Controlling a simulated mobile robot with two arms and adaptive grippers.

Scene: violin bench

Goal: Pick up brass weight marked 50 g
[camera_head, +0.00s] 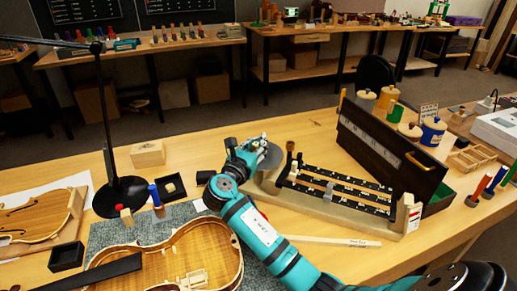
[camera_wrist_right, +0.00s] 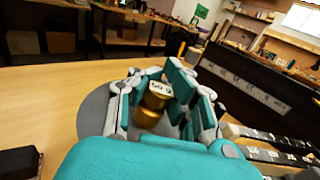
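The brass weight (camera_wrist_right: 152,108), its pale top label reading 50, stands upright between the fingers of my right gripper (camera_wrist_right: 160,90) in the right wrist view. The fingers are spread on either side of it, the right one very close; I cannot tell whether either touches. A round grey pan (camera_wrist_right: 93,116) lies under the gripper. In the head view my right gripper (camera_head: 244,156) is over this pan (camera_head: 271,157) at the left end of a balance with black graduated beams (camera_head: 340,187); the weight is hidden there. My left gripper is not in view.
A long dark box (camera_head: 385,150) stands behind the balance. A black lamp (camera_head: 120,195), wooden block (camera_head: 148,153), small black tray (camera_head: 170,187) and violin body (camera_head: 190,250) lie to the left. A wooden strip (camera_head: 335,241) lies in front of the balance. Bench behind the gripper is clear.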

